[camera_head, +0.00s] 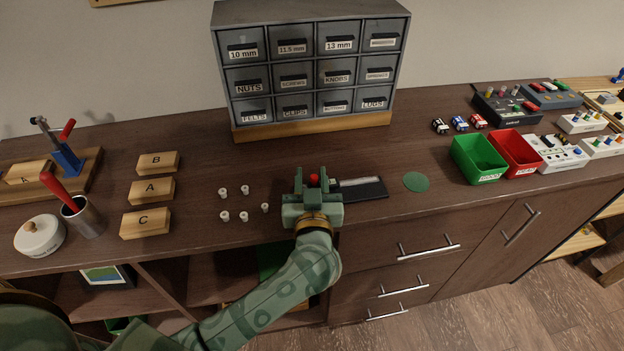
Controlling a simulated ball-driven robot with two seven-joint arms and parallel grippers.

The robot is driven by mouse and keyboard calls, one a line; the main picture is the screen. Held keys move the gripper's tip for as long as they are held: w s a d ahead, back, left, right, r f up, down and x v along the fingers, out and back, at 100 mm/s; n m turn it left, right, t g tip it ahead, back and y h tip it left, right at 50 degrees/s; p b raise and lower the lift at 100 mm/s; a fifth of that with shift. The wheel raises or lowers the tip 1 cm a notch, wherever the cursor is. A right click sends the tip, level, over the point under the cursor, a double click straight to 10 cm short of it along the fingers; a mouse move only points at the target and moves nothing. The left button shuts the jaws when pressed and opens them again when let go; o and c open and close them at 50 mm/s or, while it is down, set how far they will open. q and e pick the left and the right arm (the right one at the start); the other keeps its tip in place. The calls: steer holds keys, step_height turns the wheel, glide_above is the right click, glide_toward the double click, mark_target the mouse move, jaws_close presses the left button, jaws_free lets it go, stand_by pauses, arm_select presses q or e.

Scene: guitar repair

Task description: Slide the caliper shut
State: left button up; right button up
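The caliper (358,183) appears as a silver strip on a dark rectangular base on the bench top, just right of my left gripper. Its left part is hidden behind the gripper. My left gripper (312,180) is over the caliper's left end, its fingers pointing to the back of the bench. The fingers look apart, with a small red knob (314,180) showing between them. I see no clear contact with the knob. I cannot make out how far the caliper's jaws are open. My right gripper is not in view.
Several small white pegs (244,190) stand left of the gripper, beside lettered wooden blocks (152,190). A drawer cabinet (312,60) stands behind. A green disc (416,181) and green (480,158) and red (517,152) bins are to the right. Bench is clear between cabinet and caliper.

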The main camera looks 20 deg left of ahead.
arm_select(q)
steer(key=p+v, duration=0.3)
steer(key=v, duration=1.3)
steer(key=shift+p, duration=0.35)
steer(key=shift+s+d, duration=0.1)
steer(key=shift+s, duration=0.1)
